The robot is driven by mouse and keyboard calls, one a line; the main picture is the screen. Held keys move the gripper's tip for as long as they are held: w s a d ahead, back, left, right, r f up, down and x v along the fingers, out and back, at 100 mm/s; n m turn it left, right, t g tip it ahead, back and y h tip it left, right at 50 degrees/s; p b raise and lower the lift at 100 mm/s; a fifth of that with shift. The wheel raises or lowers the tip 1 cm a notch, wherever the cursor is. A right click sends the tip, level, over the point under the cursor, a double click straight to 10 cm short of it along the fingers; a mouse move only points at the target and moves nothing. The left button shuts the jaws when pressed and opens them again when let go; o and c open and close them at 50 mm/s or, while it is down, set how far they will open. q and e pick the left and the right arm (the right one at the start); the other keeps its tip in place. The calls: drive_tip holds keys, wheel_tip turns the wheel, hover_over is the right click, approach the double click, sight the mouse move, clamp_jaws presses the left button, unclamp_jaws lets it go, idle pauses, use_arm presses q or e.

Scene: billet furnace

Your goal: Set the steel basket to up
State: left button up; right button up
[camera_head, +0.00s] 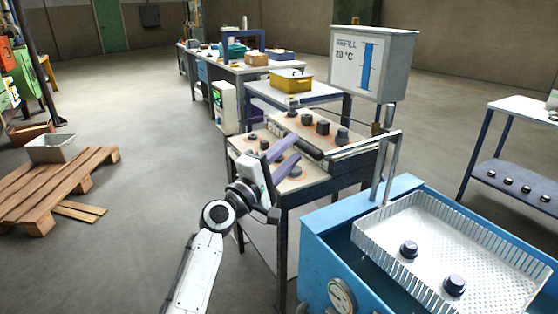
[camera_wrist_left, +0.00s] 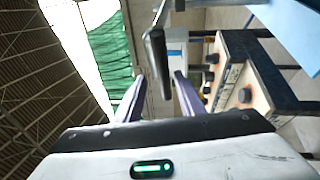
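The steel basket (camera_head: 448,237) is a perforated metal tray with slotted sides at the right of the head view. It sits in the top of a blue tank (camera_head: 318,240), its rim showing above the tank's near edge, and holds two dark round pieces. A pale bar (camera_head: 365,144) with a dark grip (camera_head: 306,147) reaches left from posts behind the basket. My left gripper (camera_head: 292,154) is open close to this grip. In the left wrist view the dark grip (camera_wrist_left: 158,62) shows ahead, between the two open fingers (camera_wrist_left: 160,98). My right gripper is out of view.
A workbench (camera_head: 285,190) with several dark pieces stands under and behind my left gripper. A refill box (camera_head: 373,62) stands above the posts. A shelf table (camera_head: 515,150) is at right. A wooden pallet (camera_head: 60,185) with a metal bin lies left; floor between is clear.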

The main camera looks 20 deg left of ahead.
use_arm(q)
drive_tip(key=v, duration=0.5)
drive_tip(key=shift+s+a, duration=0.1)
drive_tip(key=shift+s, duration=0.1)
drive_tip(key=s+d+f+m+g+y, duration=0.1)
drive_tip(key=s+f+m+g, duration=0.4)
drive_tip(key=f, duration=0.7)
drive_tip(key=s+d+f+m+y, duration=0.15)
drive_tip(key=s+f, duration=0.45)
drive_tip(key=f, duration=0.6)
drive_tip(key=s+f+m+g, duration=0.2)
drive_tip(key=s+f+m, duration=0.3)
drive_tip(key=s+f, duration=0.3)
drive_tip(key=s+d+f+m+g+y, duration=0.1)
drive_tip(key=s+f+m+g, duration=0.2)
drive_tip(key=s, duration=1.3)
wheel_tip(320, 180, down, 6)
drive_tip(key=m, duration=0.3)
drive_tip(key=shift+s+d+g, duration=0.25)
drive_tip(key=shift+s+g, duration=0.05)
drive_tip(key=shift+s, duration=0.1)
